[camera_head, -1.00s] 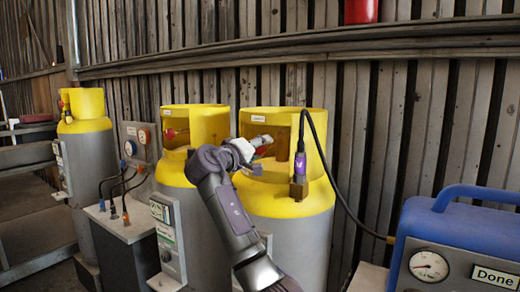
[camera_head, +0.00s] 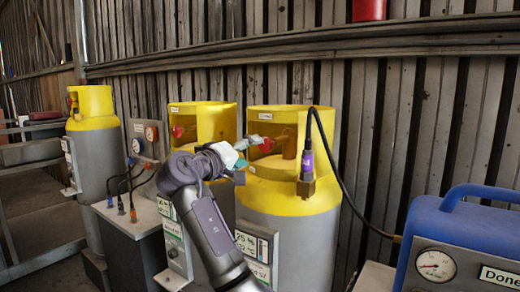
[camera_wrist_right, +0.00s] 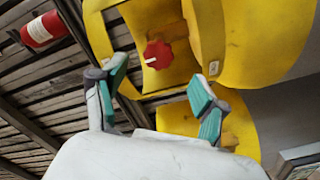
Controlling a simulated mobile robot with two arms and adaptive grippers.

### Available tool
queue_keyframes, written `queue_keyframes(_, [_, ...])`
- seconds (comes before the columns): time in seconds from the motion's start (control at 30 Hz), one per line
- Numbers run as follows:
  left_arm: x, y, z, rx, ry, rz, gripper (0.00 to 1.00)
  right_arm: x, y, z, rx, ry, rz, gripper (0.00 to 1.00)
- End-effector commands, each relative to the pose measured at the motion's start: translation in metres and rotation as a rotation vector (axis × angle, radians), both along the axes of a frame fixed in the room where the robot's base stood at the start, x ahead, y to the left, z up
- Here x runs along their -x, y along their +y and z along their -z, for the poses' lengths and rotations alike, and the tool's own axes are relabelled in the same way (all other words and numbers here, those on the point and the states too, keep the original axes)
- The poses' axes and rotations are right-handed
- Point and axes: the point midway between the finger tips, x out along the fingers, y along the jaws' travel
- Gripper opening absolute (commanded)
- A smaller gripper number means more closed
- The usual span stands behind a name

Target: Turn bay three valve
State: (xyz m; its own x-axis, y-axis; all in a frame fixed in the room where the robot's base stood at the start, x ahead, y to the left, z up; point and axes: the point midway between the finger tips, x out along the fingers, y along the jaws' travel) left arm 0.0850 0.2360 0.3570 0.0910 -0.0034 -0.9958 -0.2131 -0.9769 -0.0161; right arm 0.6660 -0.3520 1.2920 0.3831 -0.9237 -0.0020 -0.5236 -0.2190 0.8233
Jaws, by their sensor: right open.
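A red valve knob (camera_head: 267,145) sits inside the yellow collar of the nearest, right-hand gas cylinder (camera_head: 285,225). In the right wrist view the red knob (camera_wrist_right: 157,54) carries a white mark and lies just beyond my fingertips. My right gripper (camera_head: 248,152) is at the left of that collar's opening, beside the knob. In the wrist view the right gripper (camera_wrist_right: 160,82) has its teal-padded fingers spread, with nothing between them; I see no contact with the knob. My left gripper is not in view.
A middle cylinder (camera_head: 222,122) with its own red valve (camera_head: 178,131) and a far-left cylinder (camera_head: 92,150) stand alongside. A black hose runs from a purple-banded fitting (camera_head: 307,165) towards a blue gauge unit (camera_head: 450,240). A wooden slat wall is behind.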

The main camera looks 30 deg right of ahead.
Motion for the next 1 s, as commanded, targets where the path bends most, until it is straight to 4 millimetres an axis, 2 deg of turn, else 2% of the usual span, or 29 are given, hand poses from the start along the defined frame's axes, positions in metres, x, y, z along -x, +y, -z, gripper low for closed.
queue_keyframes(0.1, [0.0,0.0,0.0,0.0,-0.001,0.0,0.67,0.007,0.018,0.0,-0.001,-0.001,-0.001,0.72])
queue_keyframes(0.27, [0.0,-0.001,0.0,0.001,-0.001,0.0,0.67,0.012,0.03,0.0,0.0,0.0,0.0,0.72])
queue_keyframes(0.83, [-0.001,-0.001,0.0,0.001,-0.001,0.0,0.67,0.013,0.031,0.002,-0.002,0.002,0.0,0.72])
queue_keyframes(0.93, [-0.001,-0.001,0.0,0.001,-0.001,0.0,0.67,0.011,0.031,0.023,-0.024,0.018,-0.02,0.72])
queue_keyframes(1.0, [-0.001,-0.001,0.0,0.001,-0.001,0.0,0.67,0.009,0.03,0.054,-0.059,0.044,-0.05,0.72])
